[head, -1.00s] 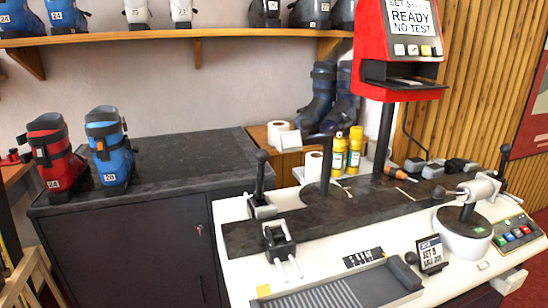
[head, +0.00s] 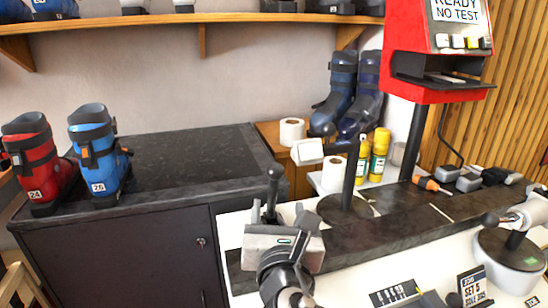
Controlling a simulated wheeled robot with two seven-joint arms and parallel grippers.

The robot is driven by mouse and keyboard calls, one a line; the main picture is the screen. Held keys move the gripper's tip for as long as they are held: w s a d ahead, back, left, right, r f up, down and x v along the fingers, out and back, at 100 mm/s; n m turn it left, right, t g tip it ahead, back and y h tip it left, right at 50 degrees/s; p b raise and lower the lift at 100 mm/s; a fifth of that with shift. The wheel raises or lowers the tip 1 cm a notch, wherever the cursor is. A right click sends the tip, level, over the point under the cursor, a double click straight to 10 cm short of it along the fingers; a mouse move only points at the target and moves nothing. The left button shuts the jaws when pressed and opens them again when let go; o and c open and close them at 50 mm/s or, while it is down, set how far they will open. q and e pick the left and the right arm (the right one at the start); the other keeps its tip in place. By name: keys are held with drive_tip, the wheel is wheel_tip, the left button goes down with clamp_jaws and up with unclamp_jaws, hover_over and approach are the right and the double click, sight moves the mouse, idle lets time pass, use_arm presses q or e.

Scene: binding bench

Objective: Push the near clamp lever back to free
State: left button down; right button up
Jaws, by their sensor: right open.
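A clamp lever (head: 274,184), black with a round knob, stands nearly upright at the left end of the dark bar on the white bench. My right gripper (head: 280,214) is in front of its base, open, with one fingertip on each side of the lever in the picture. The lever's foot and the clamp body behind my gripper are hidden. I cannot tell whether the gripper touches the lever. My left gripper is not in view.
A black post (head: 350,165) rises from the dark bar (head: 395,208) to the right. A dark cabinet top (head: 170,160) carries red and blue boots on the left. Yellow bottles (head: 380,150) stand behind.

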sight(276, 174)
drive_tip(key=w, duration=1)
drive_tip(key=w+d+p, duration=0.1)
drive_tip(key=w, duration=0.4)
drive_tip(key=shift+w, duration=0.35)
clamp_jaws()
